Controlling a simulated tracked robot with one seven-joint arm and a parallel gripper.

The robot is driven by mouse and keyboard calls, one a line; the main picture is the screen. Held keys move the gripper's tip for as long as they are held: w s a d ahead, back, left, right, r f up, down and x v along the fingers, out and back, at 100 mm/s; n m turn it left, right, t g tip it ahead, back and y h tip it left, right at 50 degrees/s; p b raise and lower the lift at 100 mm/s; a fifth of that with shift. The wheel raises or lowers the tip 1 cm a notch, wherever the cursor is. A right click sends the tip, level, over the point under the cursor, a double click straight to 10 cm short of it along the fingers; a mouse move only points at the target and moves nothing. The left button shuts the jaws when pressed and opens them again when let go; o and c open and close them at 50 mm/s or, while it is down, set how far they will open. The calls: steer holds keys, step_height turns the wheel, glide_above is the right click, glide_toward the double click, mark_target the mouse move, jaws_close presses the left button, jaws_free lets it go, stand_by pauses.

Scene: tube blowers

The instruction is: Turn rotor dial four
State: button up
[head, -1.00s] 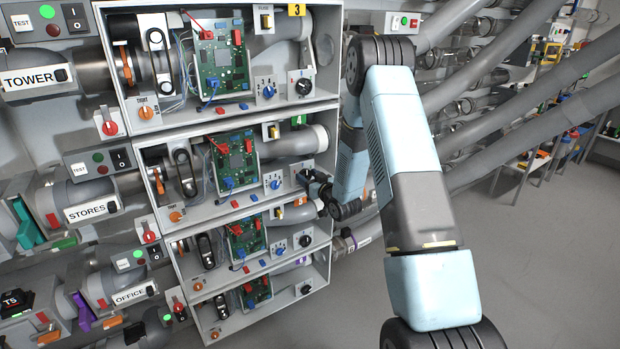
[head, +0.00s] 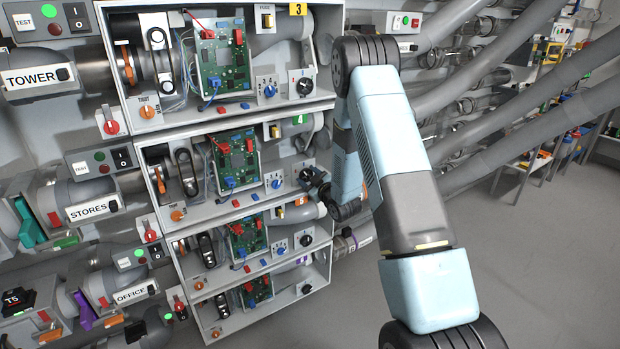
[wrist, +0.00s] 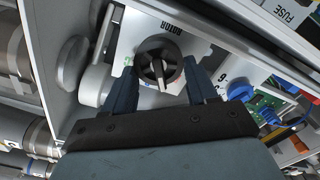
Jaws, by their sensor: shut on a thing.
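The rotor dial four (wrist: 158,64) is a round black knob with a pale pointer bar on a white plate marked ROTOR, seen upside down in the wrist view. My gripper (wrist: 160,78) has one dark finger on each side of the knob and is shut on it. In the head view the dial (head: 306,172) is at the right of the second box down, which has a green 4 label. My gripper (head: 318,186) reaches it from the right and partly covers it.
The box also holds a blue dial (head: 275,180), an orange knob (head: 177,215) and a green circuit board (head: 236,162). Boxes stand above and below it. Grey pipes (head: 520,110) run at the right. Open floor (head: 540,260) lies at the lower right.

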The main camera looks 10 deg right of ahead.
steer(key=n, duration=0.5)
steer(key=shift+s+a+f, duration=0.1)
steer(key=shift+a+f, duration=0.05)
steer(key=shift+f, duration=0.05)
steer(key=shift+n, duration=0.3)
steer(key=o, duration=1)
steer(key=shift+o, duration=0.2)
steer(key=v, duration=1.3)
steer(key=shift+s, duration=0.35)
steer(key=shift+r, duration=0.1)
